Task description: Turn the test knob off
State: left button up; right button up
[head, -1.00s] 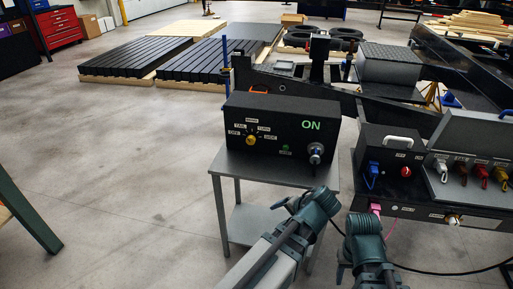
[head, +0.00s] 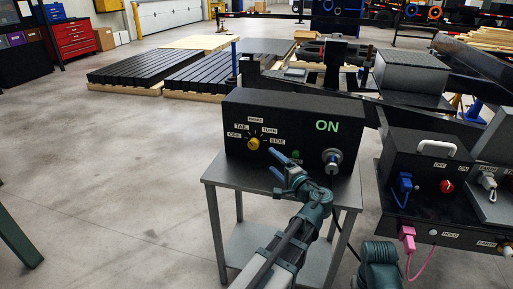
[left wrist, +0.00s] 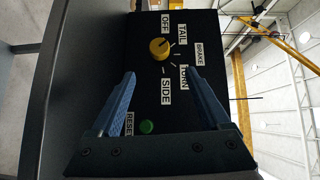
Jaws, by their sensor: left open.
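The yellow test knob (head: 253,143) is on the front of a black test box (head: 232,112), with the labels OFF, TAIL, BRAKE, TURN and SIDE around it. The box shows a green ON. In the left wrist view the knob (left wrist: 159,48) sits just beyond my fingertips, roughly between them. Its dark mark points toward the OFF and TAIL side, but I cannot tell exactly which label. My left gripper (head: 280,163) is open and empty, in front of the box, low and right of the knob; its blue fingers (left wrist: 162,75) look apart from the knob. My right gripper is out of view.
The box stands on a grey metal table (head: 222,177). A green button (head: 295,154) and a round plug socket (head: 332,158) are right of the knob. A second black unit (head: 410,150) with blue and pink plugs stands at right. Open floor lies left.

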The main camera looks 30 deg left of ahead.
aim_at(255, 144)
pick_arm(q)
jog(key=x, duration=1.3)
jog(key=shift+b, duration=0.35)
jog(key=shift+s, duration=0.1)
grip_shut()
jog(key=shift+r+p, duration=0.15)
jog(key=shift+p, duration=0.4)
jog(key=n+h+p, duration=0.1)
jog(key=p, duration=0.2)
jog(key=n+g+h+p, duration=0.1)
jog(key=n+h+p, duration=0.1)
jog(key=p, duration=0.2)
jog(key=shift+a+r+h, duration=0.1)
jog(key=shift+r+h, duration=0.2)
jog(key=shift+r, duration=0.05)
jog(key=shift+f+n+h+p, duration=0.15)
jog(key=shift+n+h+p, duration=0.65)
jog(key=shift+h+p, duration=0.3)
grip_release()
